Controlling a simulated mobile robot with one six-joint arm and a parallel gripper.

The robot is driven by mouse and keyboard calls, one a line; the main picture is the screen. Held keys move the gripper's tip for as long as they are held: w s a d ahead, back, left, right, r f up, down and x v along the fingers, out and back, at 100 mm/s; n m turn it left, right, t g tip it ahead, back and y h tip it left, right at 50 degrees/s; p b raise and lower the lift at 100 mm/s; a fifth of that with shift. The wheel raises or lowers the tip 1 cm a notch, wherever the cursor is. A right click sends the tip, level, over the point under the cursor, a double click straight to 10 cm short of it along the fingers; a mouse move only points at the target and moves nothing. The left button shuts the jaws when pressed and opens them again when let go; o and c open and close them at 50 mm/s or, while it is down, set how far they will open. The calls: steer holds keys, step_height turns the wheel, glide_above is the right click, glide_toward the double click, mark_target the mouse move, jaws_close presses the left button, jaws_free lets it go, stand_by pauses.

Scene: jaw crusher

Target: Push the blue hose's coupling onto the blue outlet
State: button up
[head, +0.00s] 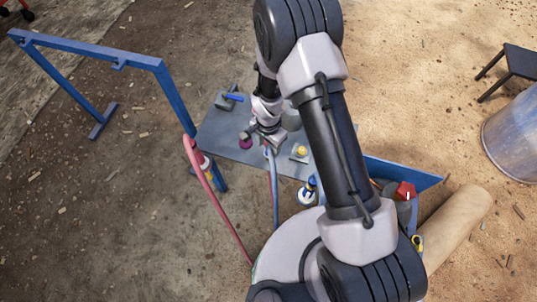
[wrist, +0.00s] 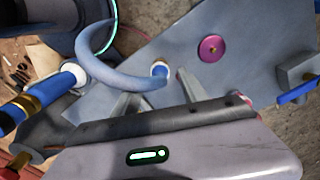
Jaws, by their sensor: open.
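My gripper (wrist: 160,92) is open over the grey table (head: 222,132), its two fingers spread in the wrist view. The blue hose (wrist: 118,72) curves down to an end with a white-and-blue coupling (wrist: 160,70), which shows between and beyond the fingertips. I cannot tell whether a finger touches it. In the head view the hose (head: 275,195) hangs below my gripper (head: 266,143). What looks like the blue outlet (wrist: 50,91), blue with a brass band and a white collar, is at the left of the wrist view. In the head view it (head: 310,184) is near the table's front edge.
A magenta round part (wrist: 211,48) sits close by on the table. A yellow part (head: 300,151) stands right of my gripper, and a blue-handled part (head: 234,97) behind it. A pink hose (head: 212,190) hangs by the blue frame (head: 165,80) at left.

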mark_target(270, 151)
steer(key=f+b, duration=0.2)
steer(key=f, duration=0.3)
steer(key=shift+w+d+f+b, duration=0.15)
steer(key=shift+w+d+b, duration=0.1)
steer(key=shift+b, duration=0.15)
jaws_close()
